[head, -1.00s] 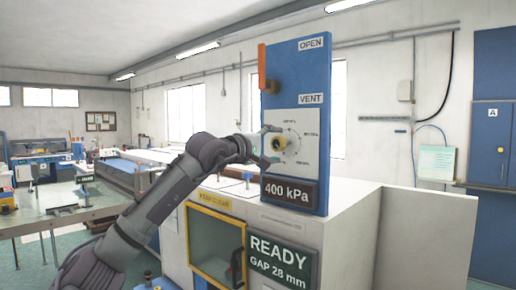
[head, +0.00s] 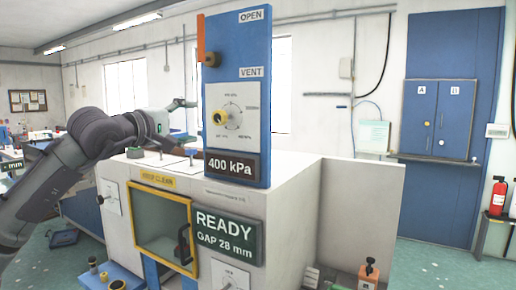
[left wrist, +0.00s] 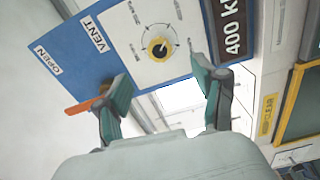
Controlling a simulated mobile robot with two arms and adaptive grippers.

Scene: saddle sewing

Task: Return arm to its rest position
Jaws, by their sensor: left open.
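My left gripper (head: 184,119) is at the left of the blue control panel (head: 249,60) in the head view. It is open, apart from the panel and empty. In the left wrist view its two green-grey fingers (left wrist: 163,78) are spread. The yellow and black knob (head: 220,117) sits on the white dial plate and also shows in the left wrist view (left wrist: 159,48) beyond the fingers. My right gripper is not in view.
The panel stands on a white machine (head: 277,200) with a yellow-framed window (head: 163,228). An orange lever (head: 201,38) is on the panel's left edge. Signs read 400 kPa (head: 231,163) and READY, GAP 28 mm (head: 228,231). A fire extinguisher (head: 498,197) stands at right.

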